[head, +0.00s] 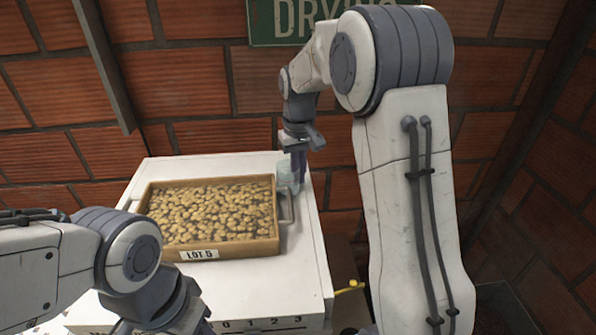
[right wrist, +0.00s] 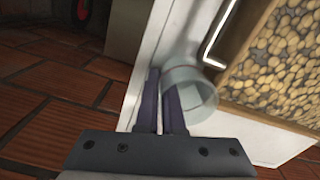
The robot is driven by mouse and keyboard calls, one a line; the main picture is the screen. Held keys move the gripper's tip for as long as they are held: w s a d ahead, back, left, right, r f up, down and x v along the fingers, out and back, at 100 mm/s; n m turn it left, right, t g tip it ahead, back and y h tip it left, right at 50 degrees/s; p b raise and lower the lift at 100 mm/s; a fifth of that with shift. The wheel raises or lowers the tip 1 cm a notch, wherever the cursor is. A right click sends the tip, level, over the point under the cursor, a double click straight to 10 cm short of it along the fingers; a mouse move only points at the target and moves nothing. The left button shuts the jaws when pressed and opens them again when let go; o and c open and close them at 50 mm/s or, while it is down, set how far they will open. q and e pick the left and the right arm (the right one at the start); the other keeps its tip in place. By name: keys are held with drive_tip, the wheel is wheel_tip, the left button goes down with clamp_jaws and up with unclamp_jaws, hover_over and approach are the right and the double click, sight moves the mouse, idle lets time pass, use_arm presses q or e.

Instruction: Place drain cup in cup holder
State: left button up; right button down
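The drain cup is a pale, translucent cup (head: 287,172) at the back right of the white cabinet top, beside the tray. It also shows in the right wrist view (right wrist: 200,98), with its round rim visible. My right gripper (head: 300,170) points down at the cup's right side. In the right wrist view its purple fingers (right wrist: 161,100) are close together with a narrow gap, and one overlaps the cup's left edge. I cannot tell whether they pinch the cup wall. My left gripper (head: 170,312) is at the bottom left, its fingertips cut off. I cannot identify the cup holder.
A wooden tray of beans (head: 210,245) labelled LOT 5, with a metal handle (head: 286,207), covers much of the white cabinet top (head: 300,262). A yellow part (head: 350,287) sits right of the cabinet. A brick wall (head: 180,85) with a green sign (head: 290,20) stands behind.

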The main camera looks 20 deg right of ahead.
drive_tip(key=shift+f, duration=0.25)
drive_tip(key=c, duration=1.5)
unclamp_jaws()
drive_tip(key=shift+f, duration=0.1)
drive_tip(key=o, duration=0.5)
drive_tip(key=shift+c, duration=0.2)
